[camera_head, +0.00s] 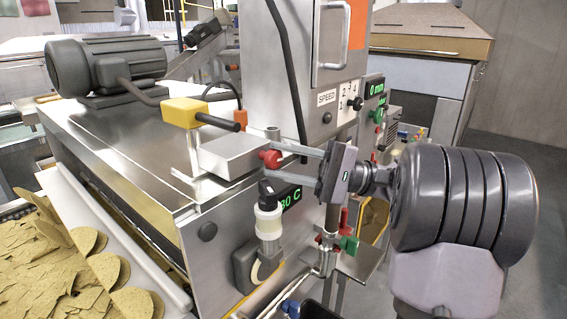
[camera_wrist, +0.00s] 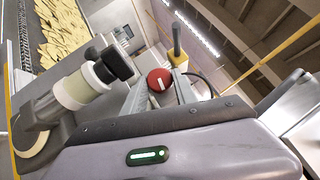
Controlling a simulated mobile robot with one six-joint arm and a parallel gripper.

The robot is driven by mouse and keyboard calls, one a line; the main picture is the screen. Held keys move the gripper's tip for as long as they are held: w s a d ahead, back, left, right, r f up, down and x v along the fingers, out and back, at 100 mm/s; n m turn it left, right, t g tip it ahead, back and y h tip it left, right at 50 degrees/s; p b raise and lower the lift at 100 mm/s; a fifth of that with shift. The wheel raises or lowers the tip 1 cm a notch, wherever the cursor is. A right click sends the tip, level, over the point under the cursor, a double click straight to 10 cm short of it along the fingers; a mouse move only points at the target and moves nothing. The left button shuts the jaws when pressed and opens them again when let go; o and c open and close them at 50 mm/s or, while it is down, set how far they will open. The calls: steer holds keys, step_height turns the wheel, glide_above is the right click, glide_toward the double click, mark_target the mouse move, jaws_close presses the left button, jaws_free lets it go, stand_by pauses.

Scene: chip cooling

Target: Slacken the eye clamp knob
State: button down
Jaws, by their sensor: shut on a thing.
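The eye clamp knob, a small round red knob (camera_head: 271,158), sits on the front end of a grey metal block (camera_head: 232,154) on the machine's top edge. In the wrist view the same red knob (camera_wrist: 160,80) shows a white line on its face, tilted slightly from upright. My gripper (camera_head: 276,157) reaches in from the right, its two long thin fingers on either side of the knob and shut on it. A yellow eye housing (camera_head: 186,112) with a black barrel stands above the block; it also shows in the wrist view (camera_wrist: 177,52). The fingertips partly hide the knob's sides.
A cream and black sensor (camera_head: 268,220) stands just below my fingers, beside a green temperature display (camera_head: 291,198). The control cabinet (camera_head: 275,75) with a SPEED dial rises behind. Red and green valve handles (camera_head: 348,244) are below my wrist. Chips (camera_head: 60,265) lie on the left.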

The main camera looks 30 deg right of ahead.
steer(key=c, duration=1)
jaws_free()
steer(key=shift+o, duration=0.2)
